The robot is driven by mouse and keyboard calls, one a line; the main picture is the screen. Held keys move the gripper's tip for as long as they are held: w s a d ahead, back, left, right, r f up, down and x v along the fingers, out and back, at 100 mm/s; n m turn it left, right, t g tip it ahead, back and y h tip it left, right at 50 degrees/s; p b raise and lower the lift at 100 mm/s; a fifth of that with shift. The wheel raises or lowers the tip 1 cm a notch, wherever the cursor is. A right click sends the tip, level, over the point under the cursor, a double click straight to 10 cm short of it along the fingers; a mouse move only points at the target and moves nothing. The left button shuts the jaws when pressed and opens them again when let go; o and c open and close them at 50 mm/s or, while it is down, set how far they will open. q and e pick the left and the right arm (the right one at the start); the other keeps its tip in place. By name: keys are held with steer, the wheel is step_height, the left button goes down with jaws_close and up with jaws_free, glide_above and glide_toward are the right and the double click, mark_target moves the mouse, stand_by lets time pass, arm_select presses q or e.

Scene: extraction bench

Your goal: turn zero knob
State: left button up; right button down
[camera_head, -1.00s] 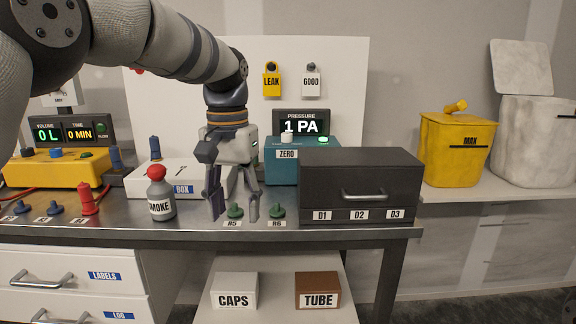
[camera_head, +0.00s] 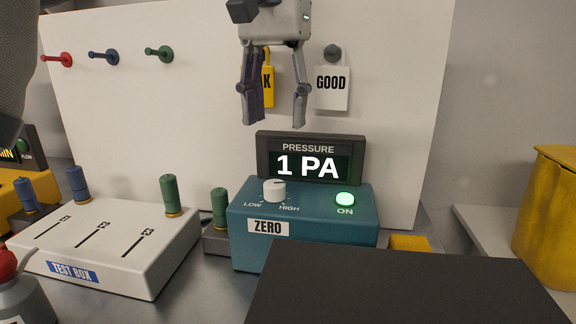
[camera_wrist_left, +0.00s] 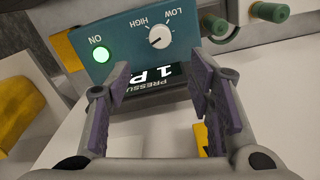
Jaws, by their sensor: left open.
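The zero knob (camera_head: 274,190) is a white dial on top of the teal pressure box (camera_head: 305,225), between the LOW and HIGH marks and above the ZERO label. In the left wrist view the knob (camera_wrist_left: 159,37) shows upside down, beyond the fingertips. The pressure display (camera_head: 306,165) reads 1 PA, and the green ON light (camera_head: 345,199) is lit. My left gripper (camera_head: 272,122) points down above the display, apart from the knob. Its fingers (camera_wrist_left: 162,95) are spread with nothing between them. My right gripper is not in view.
A dark drawer cabinet (camera_head: 400,290) stands in front of the teal box. A white test box (camera_head: 105,240) with plugs is at left. The GOOD tag (camera_head: 332,88) and a yellow tag (camera_head: 267,85) hang on the white back panel (camera_head: 390,100) near my left gripper.

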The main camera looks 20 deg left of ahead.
mark_target(275, 182)
arm_select(q)
steer(key=f, duration=0.7)
steer(key=f+p, duration=0.1)
steer(key=f, duration=0.2)
steer(key=shift+s+f, duration=0.15)
steer(key=shift+s, duration=0.2)
steer(key=shift+w+f, duration=0.1)
steer(key=shift+f, duration=0.15)
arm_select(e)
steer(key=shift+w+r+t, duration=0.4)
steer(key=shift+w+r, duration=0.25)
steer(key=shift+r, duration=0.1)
arm_select(q)
jaws_close()
